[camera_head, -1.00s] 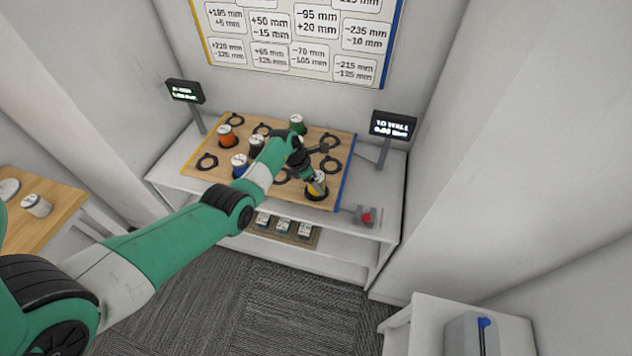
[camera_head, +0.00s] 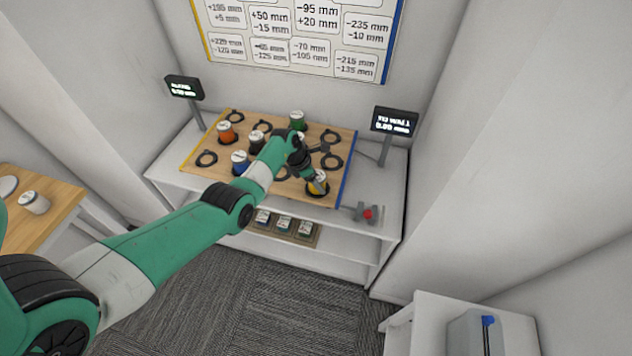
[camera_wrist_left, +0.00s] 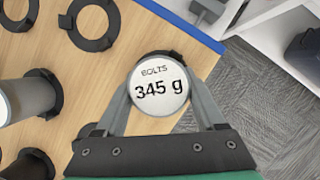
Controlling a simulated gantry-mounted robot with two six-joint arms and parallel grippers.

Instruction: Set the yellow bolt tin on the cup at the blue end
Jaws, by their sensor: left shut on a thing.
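The yellow bolt tin (camera_head: 317,189) is at the front right of the wooden board, close to its blue end (camera_head: 346,172). Its white lid (camera_wrist_left: 158,88) reads "BOLTS 345 g" in the left wrist view. My left gripper (camera_head: 319,183) is shut on the tin, with one finger on each side. A dark cup rim (camera_wrist_left: 162,54) shows just behind the tin; whether the tin rests fully on it is hidden. My right gripper is not in view.
Empty black ring cups (camera_head: 331,161) lie on the board. Orange (camera_head: 227,132), blue (camera_head: 240,162), green (camera_head: 297,120) and dark (camera_head: 257,142) tins stand there. A red-knobbed device (camera_head: 368,213) is right of the board. Display screens (camera_head: 395,121) stand at both ends.

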